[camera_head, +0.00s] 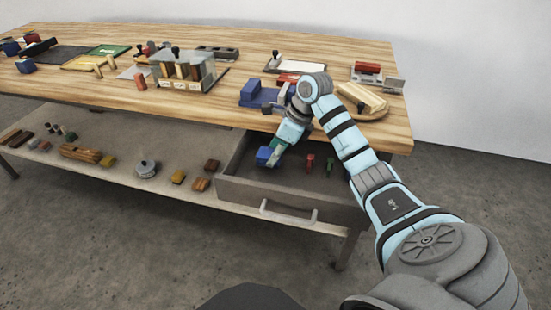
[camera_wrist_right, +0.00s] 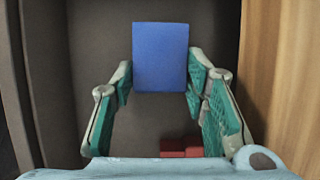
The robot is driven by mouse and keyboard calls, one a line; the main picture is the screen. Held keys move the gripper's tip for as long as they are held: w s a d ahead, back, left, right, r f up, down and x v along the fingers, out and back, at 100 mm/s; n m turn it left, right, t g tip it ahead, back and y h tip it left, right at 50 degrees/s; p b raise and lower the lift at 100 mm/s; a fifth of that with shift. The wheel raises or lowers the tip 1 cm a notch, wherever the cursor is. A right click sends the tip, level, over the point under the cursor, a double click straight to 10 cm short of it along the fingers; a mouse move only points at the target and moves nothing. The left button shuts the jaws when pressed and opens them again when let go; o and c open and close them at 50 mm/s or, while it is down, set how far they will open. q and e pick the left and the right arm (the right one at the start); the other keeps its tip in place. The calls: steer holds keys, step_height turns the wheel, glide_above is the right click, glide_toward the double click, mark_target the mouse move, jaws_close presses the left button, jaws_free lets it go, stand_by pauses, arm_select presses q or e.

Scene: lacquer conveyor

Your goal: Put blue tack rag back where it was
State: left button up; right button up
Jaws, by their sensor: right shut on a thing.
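The blue tack rag (camera_head: 264,156), a blue block shape, is between the fingers of my right gripper (camera_head: 274,151). In the right wrist view the rag (camera_wrist_right: 160,57) fills the gap between the green-padded fingertips (camera_wrist_right: 160,88), and the gripper is shut on it. The rag is inside the open grey drawer (camera_head: 240,190) under the worktable, toward its left side. I cannot tell whether it touches the drawer floor. My left gripper is not in view.
A red item (camera_head: 310,162) and a green item (camera_head: 330,165) stand in the drawer, right of the gripper. Its floor is otherwise mostly bare. The tabletop (camera_head: 225,115) overhangs the back. A blue holder (camera_head: 262,97) and a wooden block (camera_head: 362,97) sit above. A lower shelf (camera_head: 115,165) holds several small items.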

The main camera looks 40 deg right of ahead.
step_height(320, 180, down, 2)
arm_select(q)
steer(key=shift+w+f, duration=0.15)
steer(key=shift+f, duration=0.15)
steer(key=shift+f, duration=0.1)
arm_select(e)
steer(key=shift+f, duration=0.15)
steer(key=o, duration=0.8)
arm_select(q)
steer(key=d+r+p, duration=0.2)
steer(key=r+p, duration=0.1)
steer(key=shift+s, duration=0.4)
arm_select(e)
steer(key=v, duration=1.2)
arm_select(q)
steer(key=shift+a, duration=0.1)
